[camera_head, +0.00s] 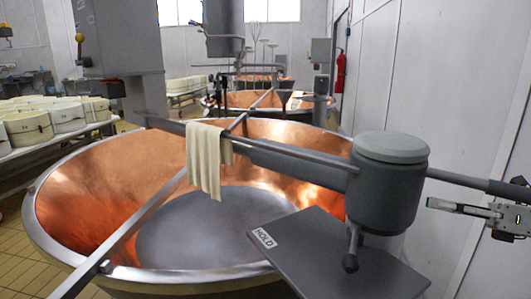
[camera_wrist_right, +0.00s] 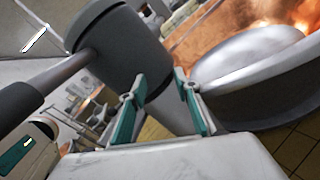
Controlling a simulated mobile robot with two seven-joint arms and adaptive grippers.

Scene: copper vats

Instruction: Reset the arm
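My right gripper (camera_head: 434,204) is at the right edge of the head view, beside the grey cylindrical housing (camera_head: 385,185) and under the grey bar that runs out from it. In the right wrist view my right gripper (camera_wrist_right: 160,88) shows two teal-padded fingers standing apart with nothing held between them. The grey housing (camera_wrist_right: 115,40) shows just beyond the fingers there. My left gripper is in neither view.
A large copper vat (camera_head: 90,195) fills the middle. A cream cloth (camera_head: 207,160) hangs over its crossbar. A grey plate marked HOLD (camera_head: 340,262) stands in front. White round moulds (camera_head: 28,128) sit on a table at left. A pale wall closes the right side.

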